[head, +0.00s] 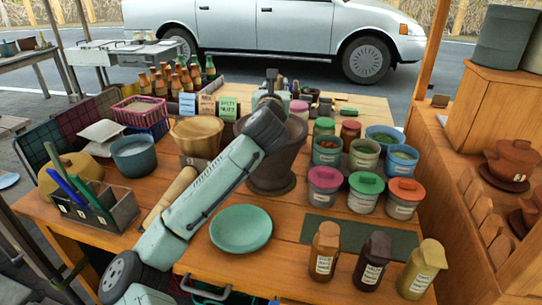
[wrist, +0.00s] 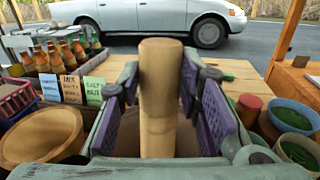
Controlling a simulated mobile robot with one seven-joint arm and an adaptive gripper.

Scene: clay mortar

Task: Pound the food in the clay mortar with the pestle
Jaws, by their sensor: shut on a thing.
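The dark brown clay mortar (head: 276,168) stands on the wooden table behind the green plate, its rim partly covered by my arm. My gripper (head: 270,92) is over the mortar in the head view. In the wrist view, my gripper (wrist: 158,105) has its purple-padded fingers on both sides of the pale wooden pestle (wrist: 158,80), shut on it. The pestle looks upright, with its top above the fingers. Its lower end is hidden, so I cannot tell whether it touches anything. The food inside the mortar is not visible.
A green plate (head: 241,229) lies in front of the mortar. Lidded jars (head: 323,184) and bowls stand close on the right. A wooden bowl (head: 197,138) is on the left. A pale wooden stick (head: 171,195) lies beside my arm. Sauce bottles (head: 162,83) stand behind.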

